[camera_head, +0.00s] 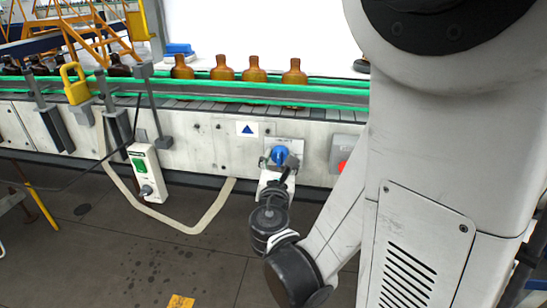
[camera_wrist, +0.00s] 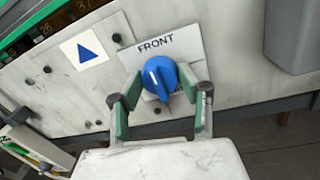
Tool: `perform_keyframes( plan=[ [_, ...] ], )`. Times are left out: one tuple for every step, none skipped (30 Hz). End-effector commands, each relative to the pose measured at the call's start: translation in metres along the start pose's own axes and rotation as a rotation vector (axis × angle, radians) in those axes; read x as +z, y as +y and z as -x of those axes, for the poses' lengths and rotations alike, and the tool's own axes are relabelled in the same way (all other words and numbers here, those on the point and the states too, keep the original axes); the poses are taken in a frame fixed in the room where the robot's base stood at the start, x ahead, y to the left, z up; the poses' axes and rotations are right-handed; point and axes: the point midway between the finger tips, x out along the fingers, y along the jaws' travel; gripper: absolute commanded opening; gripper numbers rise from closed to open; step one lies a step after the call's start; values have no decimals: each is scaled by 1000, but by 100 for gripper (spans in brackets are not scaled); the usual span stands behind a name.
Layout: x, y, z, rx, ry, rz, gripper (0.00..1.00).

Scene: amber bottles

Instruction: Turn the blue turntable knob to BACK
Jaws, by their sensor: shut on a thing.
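The blue knob (camera_wrist: 161,76) sits on a pale plate (camera_wrist: 187,45) with FRONT printed above the knob in the wrist view. A short white mark shows on the left part of the knob's face. The label below the knob is mostly hidden by the knob and fingers. My gripper (camera_wrist: 160,88) has its green-padded fingers on either side of the knob and is shut on it. In the head view the knob (camera_head: 279,155) is on the conveyor's front panel, with my gripper (camera_head: 284,173) just in front, partly hiding it.
Amber bottles (camera_head: 254,70) stand on the green-edged conveyor (camera_head: 215,101) above the panel. A grey box with a red button (camera_head: 343,166) is right of the knob. The floor in front is mostly clear.

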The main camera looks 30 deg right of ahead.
Motion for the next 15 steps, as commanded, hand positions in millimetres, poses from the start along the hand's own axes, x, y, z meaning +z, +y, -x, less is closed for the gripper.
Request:
perform_keyframes(
  plan=[
    [0, 0, 0, -1, 0, -5, 10],
    [0, 0, 0, -1, -1, -9, 10],
    [-1, 0, 0, -1, -2, -17, 10],
    [-1, 0, 0, -1, -2, -26, 10],
    [-1, -1, 0, 0, -3, -35, 10],
    [-1, -1, 0, 0, -4, -50, 10],
    [-1, -1, 0, 0, -5, -64, 10],
    [-2, -1, 0, 0, -7, -79, 10],
    [-2, -1, 0, 1, -9, -102, 10],
    [-2, -1, 0, 1, -10, -122, 10],
    [-2, -1, 1, 1, -12, -143, 10],
    [-2, -1, 1, 2, -15, -172, 10],
    [-3, -1, 1, 2, -17, -196, 10],
    [-3, -1, 1, 3, -19, -221, 10],
    [-3, -1, 0, 3, -22, -257, 10]
  ],
)
